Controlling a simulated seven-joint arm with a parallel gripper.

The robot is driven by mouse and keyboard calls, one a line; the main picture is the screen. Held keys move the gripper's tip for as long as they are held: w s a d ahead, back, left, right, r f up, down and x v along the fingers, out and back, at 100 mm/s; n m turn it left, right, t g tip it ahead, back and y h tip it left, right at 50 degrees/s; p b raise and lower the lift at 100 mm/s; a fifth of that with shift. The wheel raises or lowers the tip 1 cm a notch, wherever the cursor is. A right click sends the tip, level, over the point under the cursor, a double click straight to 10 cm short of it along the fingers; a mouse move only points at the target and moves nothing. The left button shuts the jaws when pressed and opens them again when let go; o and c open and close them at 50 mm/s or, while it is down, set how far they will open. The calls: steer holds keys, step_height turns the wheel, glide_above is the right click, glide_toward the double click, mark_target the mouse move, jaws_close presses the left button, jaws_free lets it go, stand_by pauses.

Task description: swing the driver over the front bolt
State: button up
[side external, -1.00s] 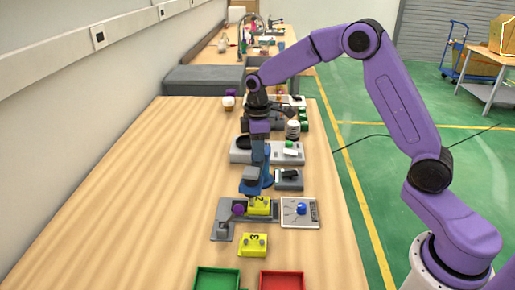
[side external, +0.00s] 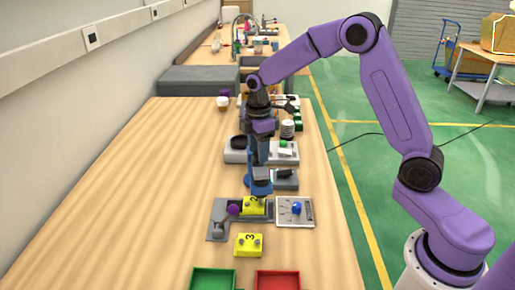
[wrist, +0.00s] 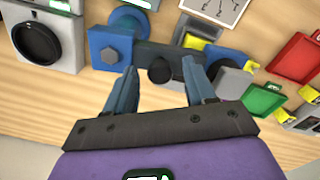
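The driver is a blue and grey swing-arm tool (side external: 258,186) behind the yellow block in the fixture. In the wrist view, its dark bar (wrist: 185,62) runs from a blue block (wrist: 108,47) at left to a blue part at right, with a dark knob (wrist: 160,71) on it. My gripper (wrist: 160,70) is open, with its fingers apart on either side of the knob; contact is unclear. The yellow block (side external: 252,205) sits in the grey fixture; its bolts are too small or hidden to tell apart. The gripper also shows in the side view (side external: 260,165).
A second yellow block (side external: 248,244) lies in front of the fixture, with green (side external: 212,272) and red (side external: 278,272) trays nearer. A white dial panel (side external: 310,212) is right of the fixture. Grey machines (side external: 235,155) stand behind. The table's left is clear.

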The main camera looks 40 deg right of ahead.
step_height(320, 180, up, 18)
steer(key=shift+f, duration=0.25)
stand_by(0.6)
steer(key=s+a+f+m, duration=0.1)
steer(key=s+a+f, duration=0.15)
steer(key=s, duration=0.55)
steer(key=s+a+f, duration=0.2)
steer(key=s+a, duration=0.2)
steer(key=s, duration=0.4)
steer(key=s+d+f, duration=0.2)
steer(key=s+f, duration=0.1)
steer(key=s, duration=0.6)
steer(key=s+d+f+m, duration=0.1)
steer(key=s+f, duration=0.3)
steer(key=s, duration=0.6)
steer(key=shift+d+f, duration=0.15)
steer(key=shift+d, duration=0.75)
